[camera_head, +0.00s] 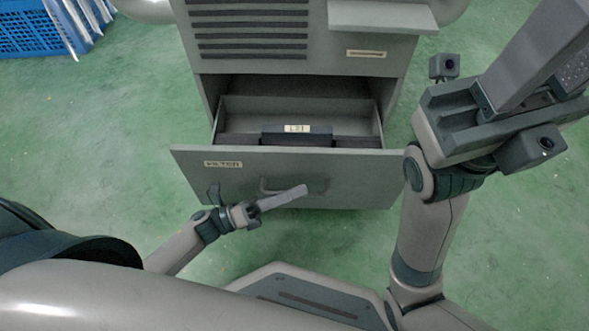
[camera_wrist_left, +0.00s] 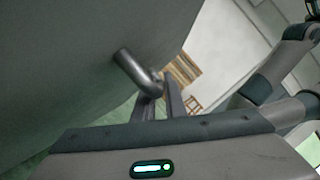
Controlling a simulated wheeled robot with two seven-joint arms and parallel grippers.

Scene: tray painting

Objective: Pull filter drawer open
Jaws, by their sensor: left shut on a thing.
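The filter drawer (camera_head: 190,165) is pulled out of the grey cabinet, its inside visible from above. Its front has a small label reading "FILTER" (camera_head: 223,164) and a bar handle (camera_head: 264,185). My left gripper (camera_head: 285,198) is at the handle in front of the drawer, shut on it. In the left wrist view the bent metal handle (camera_wrist_left: 134,70) runs from the grey drawer front (camera_wrist_left: 60,65) to between the fingers (camera_wrist_left: 160,102). My right gripper (camera_head: 530,65) is raised at the upper right, away from the drawer; its jaw gap is unclear.
A dark block with a pale label (camera_head: 297,131) lies in the drawer. The cabinet (camera_head: 320,50) has slotted vents and a ledge (camera_head: 382,15) above. A blue crate (camera_head: 35,30) stands at the far left. Green floor (camera_head: 90,140) is clear left of the drawer.

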